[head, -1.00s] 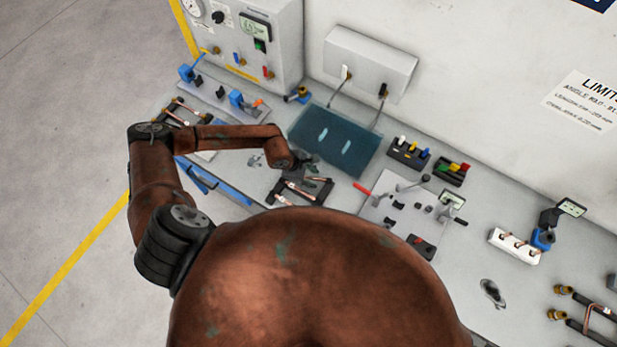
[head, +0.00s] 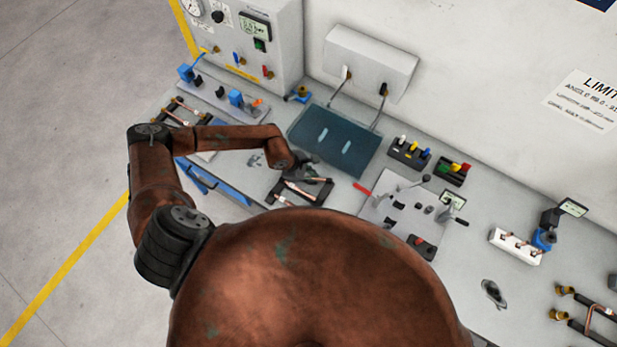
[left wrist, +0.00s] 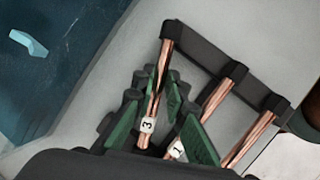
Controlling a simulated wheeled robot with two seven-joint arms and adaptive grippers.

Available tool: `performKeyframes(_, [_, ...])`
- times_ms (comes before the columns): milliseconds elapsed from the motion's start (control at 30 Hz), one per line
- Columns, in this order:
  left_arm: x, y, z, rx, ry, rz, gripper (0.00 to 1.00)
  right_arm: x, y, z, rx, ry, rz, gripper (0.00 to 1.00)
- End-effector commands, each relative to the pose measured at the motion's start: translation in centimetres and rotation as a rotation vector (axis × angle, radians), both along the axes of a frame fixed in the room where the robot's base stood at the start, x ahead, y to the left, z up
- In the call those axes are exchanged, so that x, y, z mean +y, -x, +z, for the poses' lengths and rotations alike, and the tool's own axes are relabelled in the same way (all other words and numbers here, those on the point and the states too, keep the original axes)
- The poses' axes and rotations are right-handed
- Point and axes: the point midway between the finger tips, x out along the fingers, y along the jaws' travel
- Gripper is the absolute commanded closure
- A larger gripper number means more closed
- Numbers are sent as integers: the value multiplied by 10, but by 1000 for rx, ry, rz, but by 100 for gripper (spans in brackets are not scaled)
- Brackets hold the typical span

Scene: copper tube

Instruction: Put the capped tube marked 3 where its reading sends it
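The copper tube marked 3 (left wrist: 147,126) has a black end and lies in a dark rack (left wrist: 200,55), leftmost of three similar tubes in the left wrist view. The tube beside it (left wrist: 205,112) is marked 1; no mark shows on the third tube (left wrist: 257,135). My left gripper (left wrist: 161,82) has its green-padded fingers on either side of the tube marked 3, with gaps showing, so it looks open. In the head view my left gripper (head: 304,166) is at the far side of the rack (head: 318,199), partly hiding it. My right gripper is out of view.
A dark blue mat (head: 335,138) with two light pieces lies behind the rack. A gauge panel (head: 245,40) with a display stands at back left. A grey lever plate (head: 398,212) and two small holders (head: 408,153) are to the right. A white tube block (head: 515,246) is farther right.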

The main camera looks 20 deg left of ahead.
Motion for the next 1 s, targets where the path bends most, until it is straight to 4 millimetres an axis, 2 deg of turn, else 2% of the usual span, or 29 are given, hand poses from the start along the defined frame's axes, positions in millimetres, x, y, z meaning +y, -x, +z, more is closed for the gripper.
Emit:
performKeyframes(167, [0,0,0,0,0,0,100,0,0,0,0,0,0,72])
performKeyframes(567, [0,0,0,0,0,0,100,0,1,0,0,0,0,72])
performKeyframes(767, [0,0,5,0,0,0,100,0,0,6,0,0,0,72])
performKeyframes(867, [0,-1,13,-2,0,0,100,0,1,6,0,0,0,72])
performKeyframes(1000, [1,-1,38,-5,-2,-2,100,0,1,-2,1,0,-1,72])
